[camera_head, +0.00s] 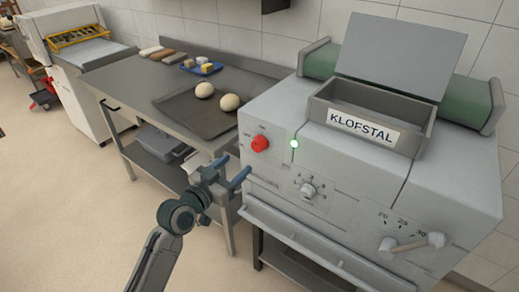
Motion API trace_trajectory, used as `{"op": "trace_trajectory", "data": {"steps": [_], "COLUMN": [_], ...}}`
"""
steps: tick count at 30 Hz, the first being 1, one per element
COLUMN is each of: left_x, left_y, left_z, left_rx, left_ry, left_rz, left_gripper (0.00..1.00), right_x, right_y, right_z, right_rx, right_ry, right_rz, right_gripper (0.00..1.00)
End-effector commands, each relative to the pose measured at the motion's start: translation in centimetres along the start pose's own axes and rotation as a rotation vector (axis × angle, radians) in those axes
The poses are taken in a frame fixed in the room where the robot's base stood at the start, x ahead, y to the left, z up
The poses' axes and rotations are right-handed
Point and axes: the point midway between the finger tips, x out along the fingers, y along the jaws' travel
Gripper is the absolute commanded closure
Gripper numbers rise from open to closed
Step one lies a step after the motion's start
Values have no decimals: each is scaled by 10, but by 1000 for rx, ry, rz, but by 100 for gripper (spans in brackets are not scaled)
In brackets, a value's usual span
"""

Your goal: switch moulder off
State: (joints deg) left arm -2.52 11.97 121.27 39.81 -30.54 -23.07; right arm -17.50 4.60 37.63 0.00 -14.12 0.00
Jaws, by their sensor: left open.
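The moulder (350,165) is a large grey machine labelled KLOFSTAL, filling the right of the head view. A green lamp (294,143) to the right of the switch is lit. My left gripper (228,170) is open and empty, just left of the moulder's front and a little below the red switch. It appears apart from the switch. My right gripper is not in view.
The moulder's front also carries a round dial (308,190) and a lever (412,243) over a number scale. A steel table (135,85) behind holds a dark tray (183,112) with two dough balls (229,102).

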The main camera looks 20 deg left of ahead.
Motion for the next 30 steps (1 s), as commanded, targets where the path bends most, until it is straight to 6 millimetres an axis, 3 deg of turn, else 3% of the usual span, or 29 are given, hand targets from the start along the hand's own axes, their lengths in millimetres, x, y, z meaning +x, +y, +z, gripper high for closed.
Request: {"op": "trace_trajectory", "data": {"steps": [9,15,27,28,30], "left_x": [61,87,96,96,96], "left_y": [0,0,0,0,0], "left_z": [-2,0,2,2,2], "left_rx": [-5,-3,-2,-2,-2], "left_ry": [0,-1,-2,-2,-2], "left_rz": [-1,-1,-1,-1,-1], "left_gripper": [41,41,41,43,56], "right_x": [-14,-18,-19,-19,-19], "right_y": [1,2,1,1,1], "right_z": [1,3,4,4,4], "right_rx": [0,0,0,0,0], "right_ry": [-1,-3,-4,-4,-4], "right_rz": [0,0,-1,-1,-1], "right_gripper": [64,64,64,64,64]}}
